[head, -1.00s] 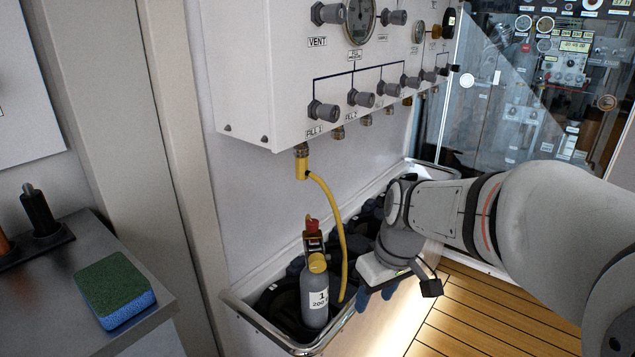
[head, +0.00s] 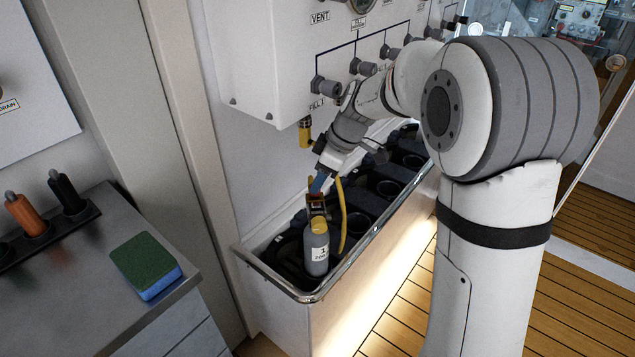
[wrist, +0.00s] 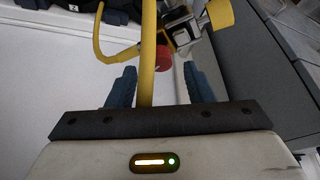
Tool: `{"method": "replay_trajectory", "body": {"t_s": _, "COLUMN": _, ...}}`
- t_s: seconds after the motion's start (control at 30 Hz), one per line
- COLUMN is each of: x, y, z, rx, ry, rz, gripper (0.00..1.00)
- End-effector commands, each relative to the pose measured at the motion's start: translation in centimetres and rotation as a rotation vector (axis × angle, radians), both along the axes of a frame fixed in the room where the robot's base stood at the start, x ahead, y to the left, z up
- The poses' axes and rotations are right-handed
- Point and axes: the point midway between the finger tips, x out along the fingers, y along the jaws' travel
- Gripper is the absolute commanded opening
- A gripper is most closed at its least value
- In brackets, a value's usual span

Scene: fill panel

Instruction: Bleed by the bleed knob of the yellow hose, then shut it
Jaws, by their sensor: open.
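The grey cylinder (head: 316,254) with a yellow shoulder and a label 1 stands upright at the front end of the rack. The yellow hose (head: 342,215) hangs beside it; its upper end is at the yellow fitting (head: 305,134) under the panel, with my arm hiding part of it. The red bleed knob (wrist: 163,58) shows in the wrist view by the metal valve, just beyond my fingertips. My gripper (wrist: 157,80) is open with blue fingers, and the hose crosses the view between them. In the head view my gripper (head: 320,184) is above the cylinder and largely hides the knob.
The white panel (head: 270,60) with several grey knobs overhangs the rack (head: 300,294), which has a metal rim and dark empty-looking holders. A steel counter (head: 75,280) with a green and blue sponge (head: 147,264) is at left. Wooden floor lies at right.

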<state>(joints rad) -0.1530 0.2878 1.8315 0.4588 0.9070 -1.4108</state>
Motion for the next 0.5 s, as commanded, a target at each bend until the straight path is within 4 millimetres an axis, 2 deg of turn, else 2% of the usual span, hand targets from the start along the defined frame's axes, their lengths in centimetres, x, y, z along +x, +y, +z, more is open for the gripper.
{"method": "replay_trajectory", "body": {"t_s": 0.03, "x": 0.0, "y": 0.3, "z": -0.8, "rx": 0.0, "ry": 0.002, "rz": 0.001, "gripper": 0.47}}
{"method": "replay_trajectory", "body": {"t_s": 0.2, "x": 0.2, "y": 0.8, "z": -2.1, "rx": -0.001, "ry": 0.001, "rz": 0.0, "gripper": 0.47}}
{"method": "replay_trajectory", "body": {"t_s": 0.5, "x": 0.2, "y": 0.9, "z": -2.3, "rx": -0.001, "ry": 0.0, "rz": -0.001, "gripper": 0.47}}
